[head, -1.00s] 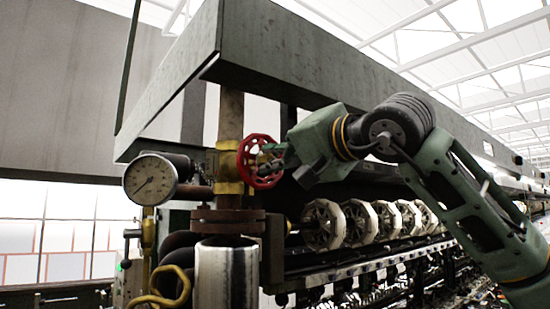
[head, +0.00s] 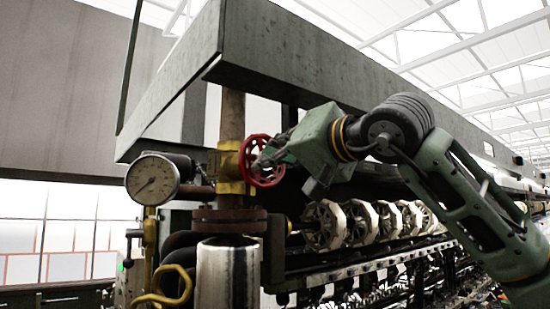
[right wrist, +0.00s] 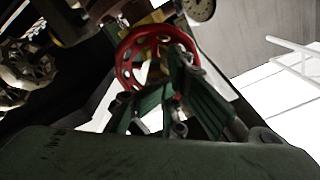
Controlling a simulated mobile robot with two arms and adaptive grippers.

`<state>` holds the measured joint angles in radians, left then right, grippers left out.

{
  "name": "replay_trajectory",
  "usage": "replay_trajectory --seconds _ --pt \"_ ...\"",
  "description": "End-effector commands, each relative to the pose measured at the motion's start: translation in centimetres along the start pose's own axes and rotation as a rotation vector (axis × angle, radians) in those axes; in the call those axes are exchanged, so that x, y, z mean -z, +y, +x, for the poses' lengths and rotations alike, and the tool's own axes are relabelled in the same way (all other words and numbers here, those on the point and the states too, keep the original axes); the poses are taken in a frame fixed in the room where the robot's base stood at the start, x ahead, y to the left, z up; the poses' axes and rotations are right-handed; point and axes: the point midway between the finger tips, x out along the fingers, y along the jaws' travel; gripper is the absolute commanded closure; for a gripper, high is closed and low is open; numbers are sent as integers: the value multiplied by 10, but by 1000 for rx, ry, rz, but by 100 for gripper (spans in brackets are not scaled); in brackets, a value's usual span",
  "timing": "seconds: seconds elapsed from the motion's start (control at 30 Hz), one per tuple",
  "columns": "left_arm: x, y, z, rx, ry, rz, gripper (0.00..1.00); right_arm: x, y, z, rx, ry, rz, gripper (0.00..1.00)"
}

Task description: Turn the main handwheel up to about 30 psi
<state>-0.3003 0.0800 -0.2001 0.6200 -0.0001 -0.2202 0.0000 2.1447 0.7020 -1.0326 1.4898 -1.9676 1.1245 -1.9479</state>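The red handwheel (head: 249,176) sits on a brass valve at the rusty vertical pipe. It also shows in the right wrist view (right wrist: 124,66). My right gripper (head: 268,156) is at the handwheel, its fingers overlapping the wheel's right side. In the right wrist view the two green fingers (right wrist: 163,88) are spread apart, with part of the wheel visible between and behind them; firm contact cannot be made out. The round white pressure gauge (head: 153,179) is left of the valve; its dark needle points to the lower left, its numbers too small to read. My left gripper is not in view.
A large grey metal hood (head: 320,62) hangs just above my right arm. Several pale reels (head: 325,226) stand in a row below it.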

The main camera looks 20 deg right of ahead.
Motion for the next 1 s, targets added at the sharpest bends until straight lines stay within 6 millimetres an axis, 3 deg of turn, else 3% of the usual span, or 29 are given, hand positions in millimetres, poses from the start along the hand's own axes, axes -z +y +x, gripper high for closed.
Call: replay_trajectory --seconds 0.2,0.57,0.83,1.0 --pt "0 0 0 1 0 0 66 -1 3 1 -7 -2 2 66" --pt "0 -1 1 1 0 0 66 0 2 -1 -4 -1 1 66" --pt "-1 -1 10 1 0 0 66 -1 2 -28 -2 1 1 66" --pt "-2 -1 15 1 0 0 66 -2 2 -30 -2 -1 101 66"
